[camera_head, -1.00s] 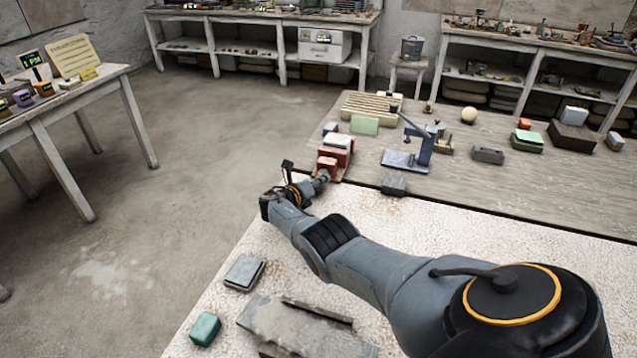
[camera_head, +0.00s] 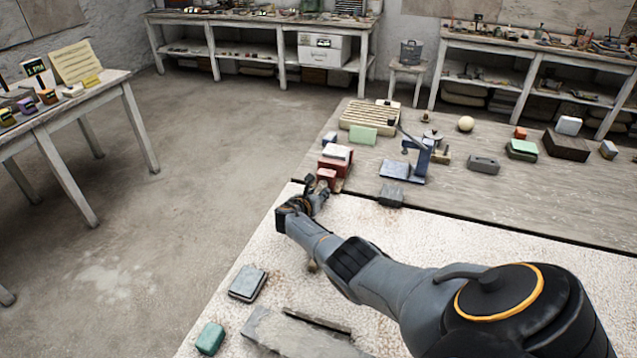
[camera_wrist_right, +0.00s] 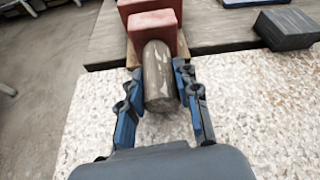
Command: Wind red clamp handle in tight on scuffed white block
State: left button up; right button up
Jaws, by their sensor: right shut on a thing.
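The red clamp (camera_head: 333,167) stands near the left edge of the worktop, with a white block (camera_head: 337,153) at its top. In the right wrist view its red body (camera_wrist_right: 153,27) is ahead of my gripper. The clamp's handle (camera_wrist_right: 158,88) is a worn grey-brown cylinder sticking out toward me. My right gripper (camera_wrist_right: 160,76) is shut on this handle, one blue finger on each side. In the head view the right gripper (camera_head: 318,190) is just in front of the clamp. The jaw contact with the block is not visible. My left gripper is out of view.
A blue stand with a lever (camera_head: 420,160) and a dark grey block (camera_head: 391,195) are right of the clamp. A slatted rack (camera_head: 368,115) and green block (camera_head: 363,135) lie behind.

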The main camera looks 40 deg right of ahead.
jog(key=shift+a+m, duration=0.1)
jog(key=shift+m, duration=0.2)
dwell(0.4)
jog(key=o, duration=1.2)
jog(key=shift+w, duration=0.1)
jog(key=shift+c, duration=0.2)
jog(key=shift+s+v, duration=0.2)
jog(key=shift+v, duration=5.8)
